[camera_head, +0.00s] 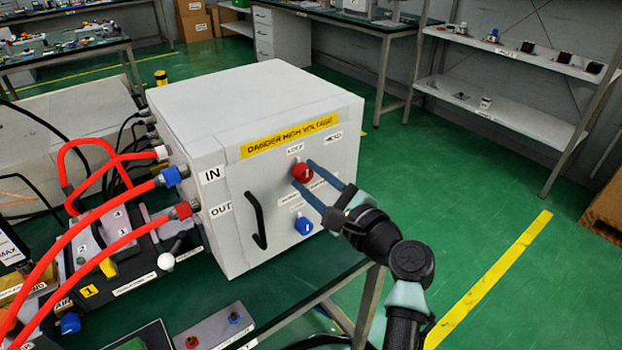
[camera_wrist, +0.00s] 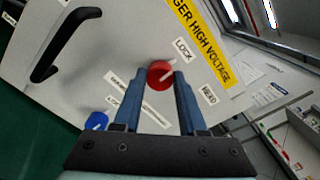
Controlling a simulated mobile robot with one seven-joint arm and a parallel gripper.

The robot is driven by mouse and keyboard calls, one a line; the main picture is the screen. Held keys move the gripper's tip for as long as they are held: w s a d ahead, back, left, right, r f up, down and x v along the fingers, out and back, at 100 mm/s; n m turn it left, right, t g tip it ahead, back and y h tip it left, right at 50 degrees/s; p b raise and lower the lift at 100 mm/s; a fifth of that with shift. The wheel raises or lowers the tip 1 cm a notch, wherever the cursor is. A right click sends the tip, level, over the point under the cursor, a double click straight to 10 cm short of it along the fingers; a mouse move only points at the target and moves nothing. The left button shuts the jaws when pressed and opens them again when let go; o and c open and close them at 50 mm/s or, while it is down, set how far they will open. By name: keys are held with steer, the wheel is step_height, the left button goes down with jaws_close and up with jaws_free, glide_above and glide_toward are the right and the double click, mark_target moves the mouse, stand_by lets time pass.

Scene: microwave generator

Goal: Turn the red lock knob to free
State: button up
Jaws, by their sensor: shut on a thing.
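The red lock knob (camera_head: 302,171) sits on the front panel of the white cabinet (camera_head: 262,90). In the wrist view the knob (camera_wrist: 158,75) lies between the tips of my two blue fingers. My gripper (camera_head: 304,174) is shut on the knob, one finger on each side. The knob's white mark points up and right in the wrist view, roughly toward the LOCK label (camera_wrist: 182,49). A second label (camera_wrist: 208,94), too blurred to read surely, lies beside the right finger. The fingers hide part of the panel around the knob.
A blue knob (camera_head: 304,225) sits below the red one, and a black handle (camera_head: 256,220) is to its left. Red hoses (camera_head: 110,225) run into the cabinet's left side.

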jaws_close()
steer(key=shift+f, duration=0.1)
steer(key=n+b, duration=0.3)
steer(key=shift+f+n, duration=0.1)
steer(key=shift+n, duration=0.3)
steer(key=n+b, duration=0.3)
steer(key=n, duration=0.1)
steer(key=shift+n+b, duration=0.3)
steer(key=n+b, duration=0.4)
steer(key=n, duration=0.1)
steer(key=shift+f, duration=0.1)
steer(key=shift+n+b, duration=1.8)
steer(key=shift+n, duration=0.5)
steer(key=o, duration=1.1)
jaws_free()
steer(key=shift+r, duration=0.2)
